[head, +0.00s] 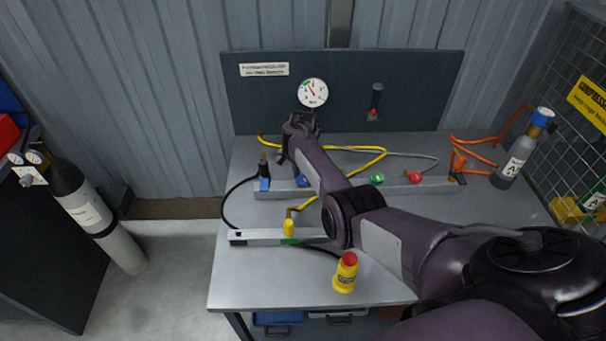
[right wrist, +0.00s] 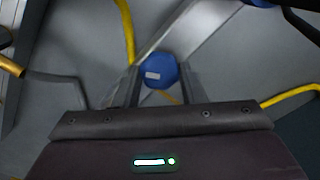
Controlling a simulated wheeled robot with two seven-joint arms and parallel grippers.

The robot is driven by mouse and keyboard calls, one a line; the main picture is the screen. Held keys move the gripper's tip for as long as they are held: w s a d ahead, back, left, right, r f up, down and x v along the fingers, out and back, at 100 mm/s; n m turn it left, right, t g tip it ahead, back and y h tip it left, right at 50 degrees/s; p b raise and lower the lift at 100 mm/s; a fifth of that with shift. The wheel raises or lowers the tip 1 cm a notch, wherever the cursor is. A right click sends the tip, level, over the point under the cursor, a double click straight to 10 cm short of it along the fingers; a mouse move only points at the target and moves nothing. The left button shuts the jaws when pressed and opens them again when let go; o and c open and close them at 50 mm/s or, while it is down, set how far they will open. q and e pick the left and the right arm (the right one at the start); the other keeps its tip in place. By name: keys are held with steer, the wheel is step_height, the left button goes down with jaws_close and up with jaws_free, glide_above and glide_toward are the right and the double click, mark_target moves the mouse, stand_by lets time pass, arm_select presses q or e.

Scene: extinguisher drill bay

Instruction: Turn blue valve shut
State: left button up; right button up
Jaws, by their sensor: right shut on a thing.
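The blue valve knob (head: 302,181) sits on the grey manifold rail (head: 400,188) on the bench, beside my right forearm. In the right wrist view the blue knob (right wrist: 159,68) has a small white mark on top. My right gripper (right wrist: 157,82) is shut on it, one finger on each side. In the head view my right arm reaches across the bench and hides most of the gripper. My left gripper is not in view.
On the rail are a green knob (head: 377,178) and a red knob (head: 415,177). A yellow hose (head: 365,150) runs behind. A gas cylinder (head: 516,157) stands at the right.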

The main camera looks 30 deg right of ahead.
steer(key=m, duration=0.3)
steer(key=shift+m, duration=0.3)
steer(key=shift+m+b, duration=0.35)
steer(key=shift+m, duration=1.15)
steer(key=o, duration=1)
steer(key=shift+r, duration=0.1)
step_height(320, 180, up, 8)
steer(key=shift+f+p, duration=0.2)
steer(key=shift+p, duration=0.5)
